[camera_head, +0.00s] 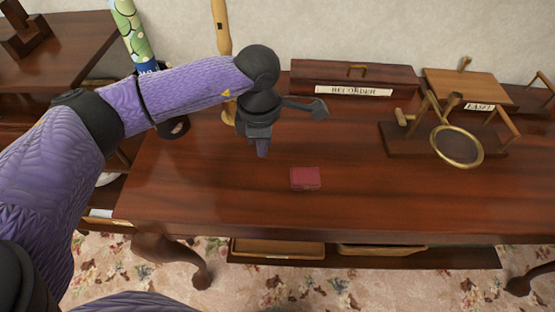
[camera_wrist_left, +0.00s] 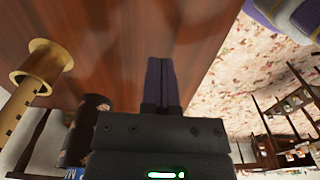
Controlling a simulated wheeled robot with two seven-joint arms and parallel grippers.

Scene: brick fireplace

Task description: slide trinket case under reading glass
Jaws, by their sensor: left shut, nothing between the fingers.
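A small dark-red trinket case (camera_head: 305,179) lies on the table near its front edge, left of centre. The reading glass (camera_head: 457,146), a round brass-rimmed lens on a wooden stand, stands at the right of the table, further back than the case. My left gripper (camera_head: 262,150) is above the table, left of the case and apart from it, pointing down. In the left wrist view its fingers (camera_wrist_left: 161,82) are together with nothing between them; the case does not show there. My right gripper is not in view.
A wooden recorder (camera_head: 221,28) stands upright behind my left arm. The tabletop (camera_head: 370,185) between the case and the reading glass is clear.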

